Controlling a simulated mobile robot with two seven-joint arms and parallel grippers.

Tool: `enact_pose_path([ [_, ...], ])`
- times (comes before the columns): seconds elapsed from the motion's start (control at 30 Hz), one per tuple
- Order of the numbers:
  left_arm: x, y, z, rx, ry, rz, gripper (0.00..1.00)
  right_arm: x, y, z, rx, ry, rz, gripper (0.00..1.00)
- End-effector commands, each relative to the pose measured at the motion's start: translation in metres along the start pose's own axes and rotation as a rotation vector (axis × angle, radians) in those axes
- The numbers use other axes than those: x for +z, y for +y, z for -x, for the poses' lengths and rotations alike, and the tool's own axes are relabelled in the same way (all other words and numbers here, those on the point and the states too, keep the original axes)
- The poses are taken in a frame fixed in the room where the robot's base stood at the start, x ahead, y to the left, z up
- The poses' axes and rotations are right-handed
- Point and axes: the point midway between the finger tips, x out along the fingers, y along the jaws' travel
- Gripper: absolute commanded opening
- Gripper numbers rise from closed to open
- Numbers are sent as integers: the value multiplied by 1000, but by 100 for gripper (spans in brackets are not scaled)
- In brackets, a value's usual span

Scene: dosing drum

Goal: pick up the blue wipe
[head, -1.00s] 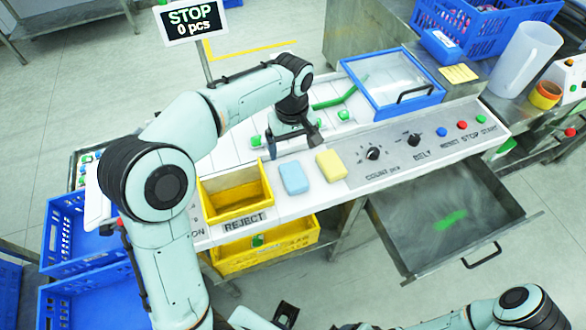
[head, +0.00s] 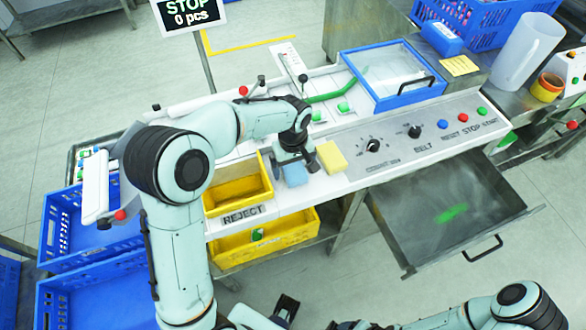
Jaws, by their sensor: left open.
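The blue wipe (head: 296,176) lies flat on the white ledge of the machine, between the yellow reject bin and a yellow wipe (head: 331,157). My left gripper (head: 292,162) is over the blue wipe, pointing down, and covers its upper part. The jaws are open; whether the fingers touch the wipe cannot be told.
The yellow reject bin (head: 224,210) stands just left of the wipe. The control panel with knobs and buttons (head: 420,140) is to the right. A blue-framed clear lid (head: 392,76) is behind. An open metal drawer (head: 440,213) juts out below.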

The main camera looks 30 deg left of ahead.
Motion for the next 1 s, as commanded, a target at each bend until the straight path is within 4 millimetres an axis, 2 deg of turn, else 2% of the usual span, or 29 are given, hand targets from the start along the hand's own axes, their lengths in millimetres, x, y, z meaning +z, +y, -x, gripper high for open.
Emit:
enact_pose_path([
  [0.13, 0, 0, 0, 0, 1, 0, 94, 0, 0, 0, 0, 0, 0, 73],
  [0.17, 0, 0, 0, 0, 1, 0, 90, 0, 0, 0, 0, 0, 0, 73],
  [0.33, 0, 0, 1, 0, 1, 0, 35, 0, 0, 0, 0, 0, 0, 73],
  [0.77, 0, 0, 3, -1, 0, 0, 34, 0, 0, 0, 0, 0, 0, 73],
  [0.87, -1, 0, 11, 2, 2, 0, 34, 0, 0, 1, 0, 1, 0, 73],
  [1.0, -1, 0, 31, 3, 3, 0, 34, -1, -2, 4, -1, 2, 1, 73],
])
